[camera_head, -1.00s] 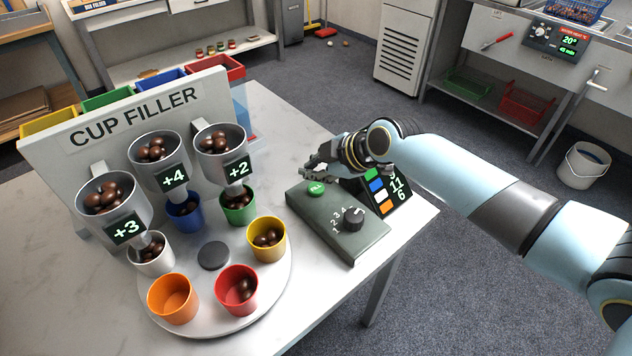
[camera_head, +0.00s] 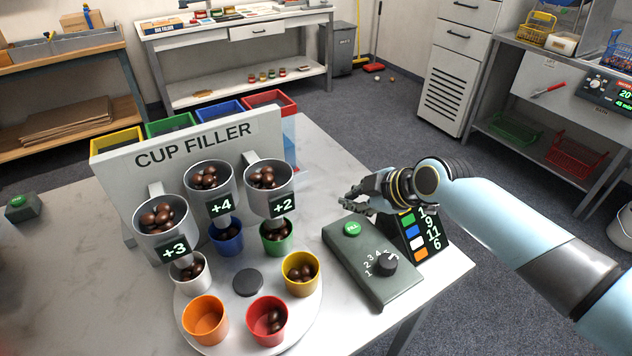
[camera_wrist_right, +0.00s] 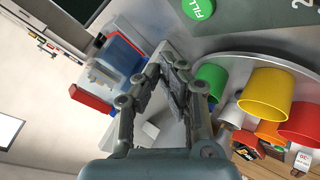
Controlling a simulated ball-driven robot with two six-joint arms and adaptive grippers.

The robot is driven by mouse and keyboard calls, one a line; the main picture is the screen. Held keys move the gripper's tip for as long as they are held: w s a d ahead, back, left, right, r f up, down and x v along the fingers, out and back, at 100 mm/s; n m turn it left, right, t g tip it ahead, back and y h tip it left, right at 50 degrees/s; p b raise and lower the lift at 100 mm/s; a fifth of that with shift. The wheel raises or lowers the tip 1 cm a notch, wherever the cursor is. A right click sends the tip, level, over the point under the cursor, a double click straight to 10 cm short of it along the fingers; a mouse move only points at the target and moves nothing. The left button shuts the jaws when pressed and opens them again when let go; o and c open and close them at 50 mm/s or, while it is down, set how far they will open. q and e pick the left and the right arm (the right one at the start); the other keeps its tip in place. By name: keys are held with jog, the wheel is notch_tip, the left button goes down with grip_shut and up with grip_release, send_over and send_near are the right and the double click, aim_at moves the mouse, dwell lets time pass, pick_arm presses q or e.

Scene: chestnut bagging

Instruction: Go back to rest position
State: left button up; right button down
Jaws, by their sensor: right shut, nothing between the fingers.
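My right gripper (camera_head: 358,199) is shut and empty, held just above the far end of the grey control box (camera_head: 372,288) in the head view. The box has a green FILL button (camera_head: 352,229) and a black dial (camera_head: 388,263). In the right wrist view my gripper (camera_wrist_right: 170,72) has its fingers together, with the FILL button (camera_wrist_right: 199,8) at the top edge. The cup filler panel (camera_head: 205,140) stands on the table with several chestnut-filled hoppers. My left gripper is not in view.
A turntable (camera_head: 222,277) carries several coloured cups; the orange cup (camera_head: 206,320) looks empty. A display (camera_head: 416,236) with coloured squares stands beside the control box. Behind are a workbench (camera_head: 240,28) and a white cabinet (camera_head: 447,85). Bare table lies at the left (camera_head: 60,260).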

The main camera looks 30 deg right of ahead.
jog(key=s+a+r+m+g+h, duration=0.15)
jog(key=s+r+m, duration=0.25)
jog(key=s, duration=0.5)
jog(key=s+r+m+g+h, duration=0.1)
jog(key=s+r+m+g, duration=0.2)
jog(key=s, duration=0.6)
jog(key=s+a+r+m+g+h, duration=0.1)
jog(key=s+r+m, duration=0.3)
jog(key=s, duration=0.4)
notch_tip(320, 180, down, 32)
jog(key=s+d+g+b, duration=0.1)
jog(key=d+b, duration=0.1)
jog(key=b, duration=0.5)
jog(key=s+f+b, duration=0.3)
jog(key=s+f, duration=0.6)
jog(key=f, duration=0.3)
jog(key=s+d+f+g+b, duration=0.1)
jog(key=s+f+b, duration=0.2)
jog(key=s+f, duration=0.7)
notch_tip(320, 180, down, 2)
jog(key=shift+s+d+f+m, duration=0.1)
jog(key=shift+s+d+m, duration=0.15)
jog(key=shift+m, duration=0.15)
